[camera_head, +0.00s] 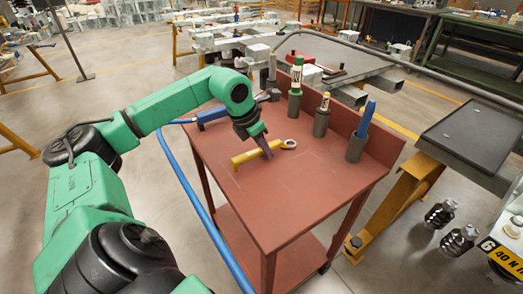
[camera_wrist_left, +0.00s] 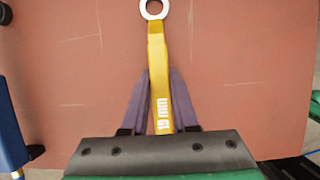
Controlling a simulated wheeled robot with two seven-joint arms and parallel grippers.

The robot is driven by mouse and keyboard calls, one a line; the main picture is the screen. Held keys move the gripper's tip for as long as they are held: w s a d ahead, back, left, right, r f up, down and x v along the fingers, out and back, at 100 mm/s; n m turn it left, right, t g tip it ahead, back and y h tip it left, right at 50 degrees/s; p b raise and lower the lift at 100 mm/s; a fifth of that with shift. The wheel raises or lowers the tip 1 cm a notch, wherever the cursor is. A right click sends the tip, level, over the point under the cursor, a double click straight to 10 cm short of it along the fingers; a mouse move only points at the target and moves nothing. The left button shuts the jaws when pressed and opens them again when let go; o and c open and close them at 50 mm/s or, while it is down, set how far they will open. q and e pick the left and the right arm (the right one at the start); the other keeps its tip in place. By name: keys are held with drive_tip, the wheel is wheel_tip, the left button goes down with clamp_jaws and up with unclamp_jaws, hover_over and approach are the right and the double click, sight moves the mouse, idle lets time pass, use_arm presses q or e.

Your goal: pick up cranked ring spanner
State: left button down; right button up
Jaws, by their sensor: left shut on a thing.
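The cranked ring spanner (camera_head: 245,156) has a yellow handle and a bare metal ring end. In the left wrist view the spanner (camera_wrist_left: 157,60) runs up the middle, its ring at the top edge and "19 mm" printed on the handle. My left gripper (camera_head: 267,151) points down over the red table top (camera_head: 290,195). In the left wrist view my left gripper (camera_wrist_left: 159,80) has its two dark fingers on either side of the handle, shut on it. I cannot tell whether the spanner is clear of the table. My right gripper is not in view.
A blue tool (camera_head: 212,115) lies at the back left. The front of the table top is clear.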

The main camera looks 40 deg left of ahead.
use_arm(q)
wheel_tip(320, 180, up, 8)
drive_tip(key=p, duration=0.3)
drive_tip(key=shift+w+r, duration=0.1)
drive_tip(key=shift+r, duration=0.05)
wheel_tip(320, 180, up, 12)
drive_tip(key=p, duration=0.4)
drive_tip(key=c, duration=1.3)
unclamp_jaws()
clamp_jaws()
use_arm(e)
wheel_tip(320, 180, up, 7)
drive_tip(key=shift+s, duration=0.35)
